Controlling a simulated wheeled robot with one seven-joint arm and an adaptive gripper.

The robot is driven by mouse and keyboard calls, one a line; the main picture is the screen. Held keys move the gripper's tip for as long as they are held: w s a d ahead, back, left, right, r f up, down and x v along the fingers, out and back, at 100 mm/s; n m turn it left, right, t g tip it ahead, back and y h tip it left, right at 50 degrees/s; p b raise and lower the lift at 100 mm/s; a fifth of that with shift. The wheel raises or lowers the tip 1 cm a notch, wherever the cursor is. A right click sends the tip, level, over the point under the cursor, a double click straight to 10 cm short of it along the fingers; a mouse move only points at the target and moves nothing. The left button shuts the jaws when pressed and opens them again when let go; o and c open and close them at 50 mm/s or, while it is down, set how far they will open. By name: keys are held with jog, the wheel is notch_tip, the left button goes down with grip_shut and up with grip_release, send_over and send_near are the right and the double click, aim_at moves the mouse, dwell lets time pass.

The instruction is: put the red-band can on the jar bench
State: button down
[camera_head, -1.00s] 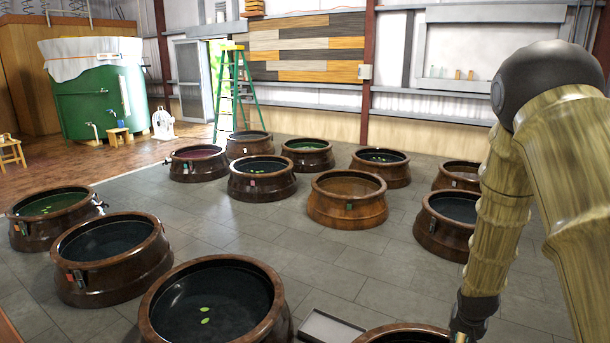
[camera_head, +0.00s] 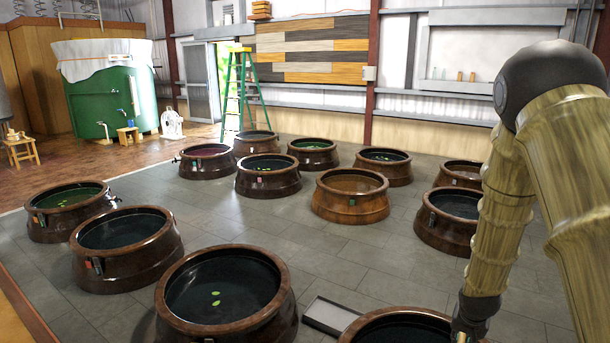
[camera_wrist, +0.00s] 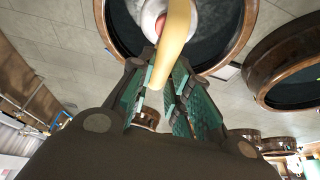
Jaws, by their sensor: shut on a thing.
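In the wrist view, my gripper (camera_wrist: 165,100) has its teal-padded fingers closed on a yellow, curved, handle-like piece. This joins or overlaps a white body with a little red, which I take to be the red-band can (camera_wrist: 152,20). Most of the can is cut off by the top edge, and its band is not clear. It is seen against a dark-filled round jar. In the head view my fingers and the can are out of sight below the bottom edge. I cannot tell which thing is the jar bench.
Several wide brown jars stand over the grey tiled floor, one close in front (camera_head: 226,300) and one at the bottom (camera_head: 400,330). A wooden edge (camera_head: 22,310) shows lower left. A stool (camera_head: 20,150) and green tank (camera_head: 108,95) stand far left.

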jog(key=shift+s+d, duration=0.1)
jog(key=shift+s, duration=0.25)
jog(key=shift+s+a, duration=0.2)
jog(key=shift+a, duration=0.05)
jog(key=shift+a+f, duration=0.4)
jog(key=shift+a, duration=0.35)
jog(key=s+a+f+n+y+b, duration=0.1)
jog(key=s+a+f+n+b, duration=0.1)
jog(key=a, duration=0.9)
jog(key=s+a+f+n+y+b, duration=0.1)
jog(key=s+a+f+n, duration=0.3)
jog(key=a, duration=0.8)
jog(key=s+f, duration=0.2)
jog(key=s, duration=0.1)
jog(key=shift+s+f+t+b, duration=0.2)
jog(key=shift+f+t+b, duration=0.2)
